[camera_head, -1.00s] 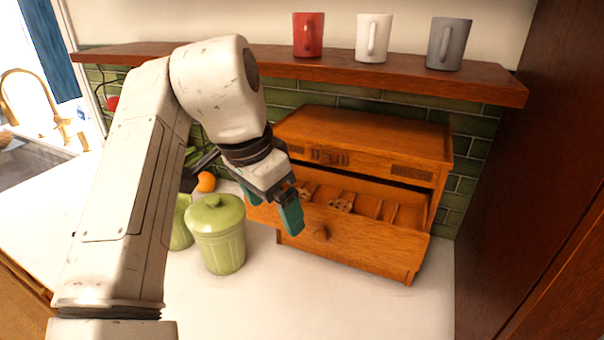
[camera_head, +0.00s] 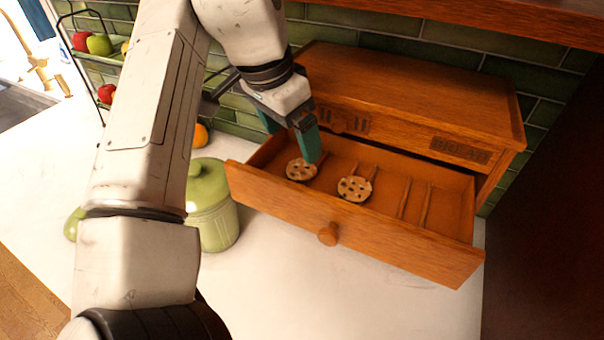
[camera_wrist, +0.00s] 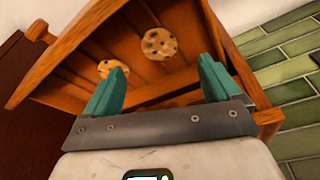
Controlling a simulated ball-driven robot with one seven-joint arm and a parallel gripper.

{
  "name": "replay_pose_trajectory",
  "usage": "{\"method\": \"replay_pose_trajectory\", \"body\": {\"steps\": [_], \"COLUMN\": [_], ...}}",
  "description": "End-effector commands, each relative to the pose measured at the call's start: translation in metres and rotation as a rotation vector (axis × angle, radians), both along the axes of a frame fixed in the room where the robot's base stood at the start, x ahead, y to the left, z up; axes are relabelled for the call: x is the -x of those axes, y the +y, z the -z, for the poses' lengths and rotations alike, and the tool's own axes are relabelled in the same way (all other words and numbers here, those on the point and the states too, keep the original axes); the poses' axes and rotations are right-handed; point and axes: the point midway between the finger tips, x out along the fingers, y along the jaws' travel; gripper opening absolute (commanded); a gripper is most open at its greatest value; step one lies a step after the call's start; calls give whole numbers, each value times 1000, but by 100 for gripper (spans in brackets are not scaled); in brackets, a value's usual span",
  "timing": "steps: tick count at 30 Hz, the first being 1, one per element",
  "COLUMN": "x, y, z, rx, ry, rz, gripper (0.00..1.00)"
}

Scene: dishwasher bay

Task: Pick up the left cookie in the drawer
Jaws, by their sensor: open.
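The wooden drawer (camera_head: 400,245) is pulled out of its cabinet. The left cookie (camera_head: 301,170), round and tan with dark chips, is in the drawer's left part. A second cookie (camera_head: 355,188) lies to its right. My gripper (camera_head: 292,146) is open and empty, with teal fingers over the left rear of the drawer; one finger appears just behind the left cookie. In the wrist view, the nearer, larger cookie (camera_wrist: 159,43), seemingly the left one, shows beyond the gap between the fingers (camera_wrist: 160,66). The other cookie (camera_wrist: 105,68) is partly hidden by a finger.
The cabinet top (camera_head: 420,85) overhangs the drawer's rear. Thin dividers (camera_head: 413,200) split the drawer; its right part is empty. A green lidded canister (camera_head: 211,205) stands left of the drawer. An orange (camera_head: 200,135) and a fruit rack (camera_head: 100,45) are behind my arm. White counter in front is clear.

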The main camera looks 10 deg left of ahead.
Motion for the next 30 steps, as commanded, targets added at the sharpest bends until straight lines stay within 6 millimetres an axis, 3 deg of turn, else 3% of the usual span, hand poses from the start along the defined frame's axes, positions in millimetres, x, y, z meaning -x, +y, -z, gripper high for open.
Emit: {"method": "replay_pose_trajectory", "body": {"steps": [1,11,21,30], "x": [-1,-5,-11,-13], "y": [-1,-4,-10,-12], "z": [12,26,63,66], "rx": [0,-2,-2,-1], "ry": [0,0,-1,-1], "rz": [0,-1,0,0], "gripper": [91,91,91,91]}}
